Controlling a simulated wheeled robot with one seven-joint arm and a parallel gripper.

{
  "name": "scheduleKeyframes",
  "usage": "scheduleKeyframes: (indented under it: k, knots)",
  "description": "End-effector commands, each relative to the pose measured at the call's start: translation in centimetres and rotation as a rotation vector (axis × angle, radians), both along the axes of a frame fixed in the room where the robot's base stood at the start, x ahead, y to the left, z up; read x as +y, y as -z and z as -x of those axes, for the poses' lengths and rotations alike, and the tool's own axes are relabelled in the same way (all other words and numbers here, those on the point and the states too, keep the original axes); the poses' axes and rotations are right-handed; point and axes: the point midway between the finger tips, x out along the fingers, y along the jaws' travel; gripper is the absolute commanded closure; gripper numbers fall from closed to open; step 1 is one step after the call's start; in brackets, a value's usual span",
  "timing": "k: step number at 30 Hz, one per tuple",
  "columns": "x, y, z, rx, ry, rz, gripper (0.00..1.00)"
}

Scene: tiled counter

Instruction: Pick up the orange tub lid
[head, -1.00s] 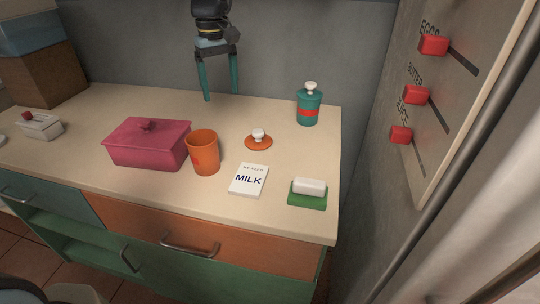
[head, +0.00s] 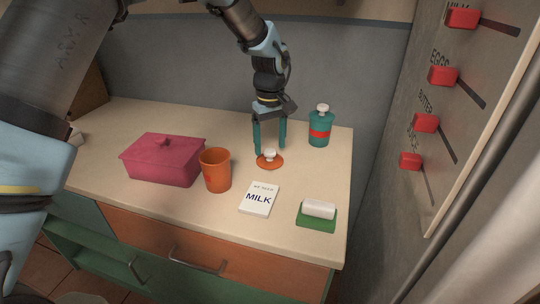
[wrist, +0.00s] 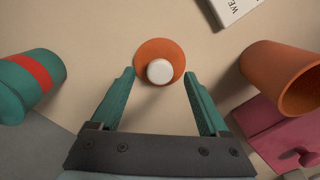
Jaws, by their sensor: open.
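The orange tub lid (head: 270,163), a round orange disc with a white knob (head: 270,154), lies flat on the counter behind the milk card. It also shows in the wrist view (wrist: 146,50), just beyond my fingertips, with its white knob (wrist: 160,71) between the lines of the two fingers. My gripper (head: 269,150) is open and empty, pointing down at the lid from behind and above. In the wrist view its teal fingers (wrist: 159,74) stand apart on either side of the knob. I cannot tell the exact height of the fingertips above the counter.
An orange cup (head: 216,170) and a pink lidded box (head: 163,160) stand left of the lid. A teal canister (head: 320,128) stands right. The milk card (head: 259,200) and a green dish (head: 316,218) with a white block are in front. The wall is close behind.

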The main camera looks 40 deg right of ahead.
Motion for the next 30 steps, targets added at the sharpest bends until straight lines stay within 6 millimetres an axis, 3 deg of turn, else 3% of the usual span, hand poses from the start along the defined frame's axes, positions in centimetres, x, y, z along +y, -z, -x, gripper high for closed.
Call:
scheduleKeyframes:
  k: [4, 11, 30]
  knots:
    - [0.02, 1.25, -0.02, 0.000, -0.001, 0.000, 0.21]
    - [-0.02, 1.46, -0.05, -0.001, -0.001, 0.002, 0.21]
    - [-0.01, 1.43, -0.05, -0.001, -0.001, 0.002, 0.92]
